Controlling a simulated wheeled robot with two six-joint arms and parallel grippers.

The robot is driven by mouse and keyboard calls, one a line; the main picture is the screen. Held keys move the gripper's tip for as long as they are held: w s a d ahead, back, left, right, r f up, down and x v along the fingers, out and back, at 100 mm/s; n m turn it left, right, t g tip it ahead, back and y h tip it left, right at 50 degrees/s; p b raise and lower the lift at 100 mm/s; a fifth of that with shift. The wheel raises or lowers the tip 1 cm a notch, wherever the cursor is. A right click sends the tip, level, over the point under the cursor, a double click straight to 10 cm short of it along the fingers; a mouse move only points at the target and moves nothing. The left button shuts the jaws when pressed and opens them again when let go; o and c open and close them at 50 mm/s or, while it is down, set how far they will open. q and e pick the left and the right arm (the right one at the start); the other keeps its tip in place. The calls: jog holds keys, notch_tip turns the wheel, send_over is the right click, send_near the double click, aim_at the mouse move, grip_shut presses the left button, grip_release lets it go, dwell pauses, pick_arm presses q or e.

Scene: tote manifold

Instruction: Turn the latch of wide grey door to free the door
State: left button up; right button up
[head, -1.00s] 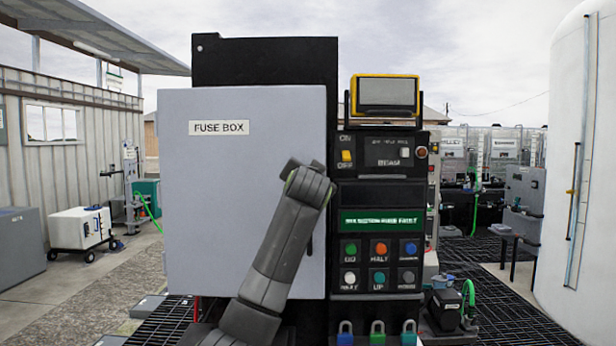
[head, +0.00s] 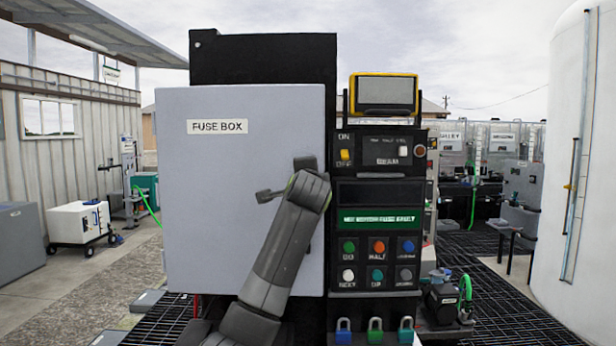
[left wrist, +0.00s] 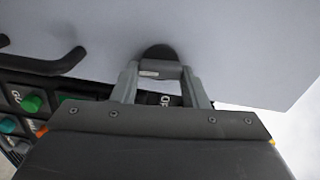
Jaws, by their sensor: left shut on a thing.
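The wide grey door (head: 235,240), labelled FUSE BOX, looks closed flat on the black cabinet. My left arm reaches up to the door's right side, and its wrist hides most of the gripper in the head view. A short dark piece (head: 268,195) sticks out left of the wrist; I cannot tell whether it is latch or gripper. In the left wrist view my left gripper (left wrist: 159,76) is shut on the latch (left wrist: 160,68), a dark grey bar on a rounded dark base against the door. My right gripper is not in view.
A dark bent handle (left wrist: 50,64) is on the door in the left wrist view. Right of the door is a control panel with several coloured buttons (head: 378,247) and a yellow-framed screen (head: 384,90). Several padlocks (head: 375,328) hang below it.

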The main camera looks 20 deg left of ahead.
pick_arm(q)
jog(key=shift+m, duration=0.6)
jog(key=shift+f, duration=0.1)
jog(key=o, duration=1)
jog(key=shift+d, duration=0.1)
jog(key=b+v, duration=0.8)
jog(key=v, duration=0.9)
jog(key=shift+s, duration=0.2)
